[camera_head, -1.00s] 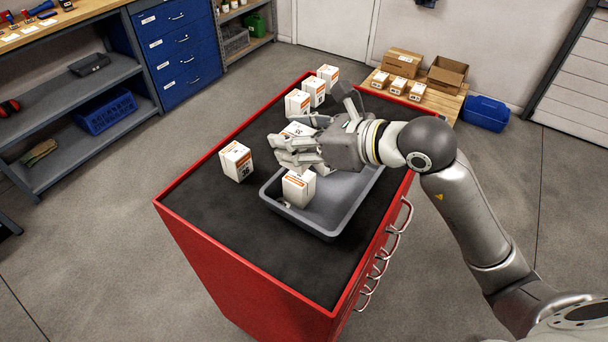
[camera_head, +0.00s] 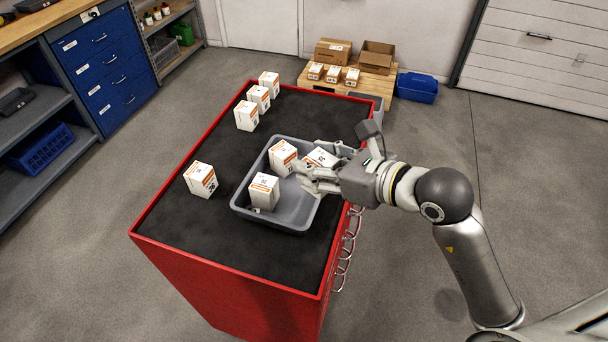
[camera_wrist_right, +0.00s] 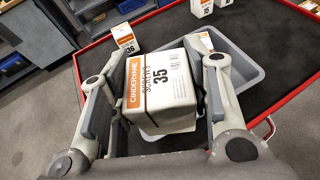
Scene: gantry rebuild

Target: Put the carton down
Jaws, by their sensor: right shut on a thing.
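My right gripper (camera_head: 322,167) is shut on a white and orange carton (camera_head: 320,158). In the wrist view the carton (camera_wrist_right: 160,90) sits tilted between the fingers of my right gripper (camera_wrist_right: 160,72) and reads "SCREWS 35". It is over the right rear part of the grey tray (camera_head: 240,212); whether it touches the tray floor I cannot tell. Two other cartons stand in the tray, one at the back (camera_head: 283,154) and one in front (camera_head: 263,190). The tray's rim also shows in the wrist view (camera_wrist_right: 245,68), largely hidden by the held carton. My left gripper is not in view.
The tray lies on the black top of a red cabinet (camera_head: 200,282). A carton marked 36 (camera_head: 201,180) stands left of the tray; several more cartons (camera_head: 246,115) stand in a row behind. The front left of the top is clear.

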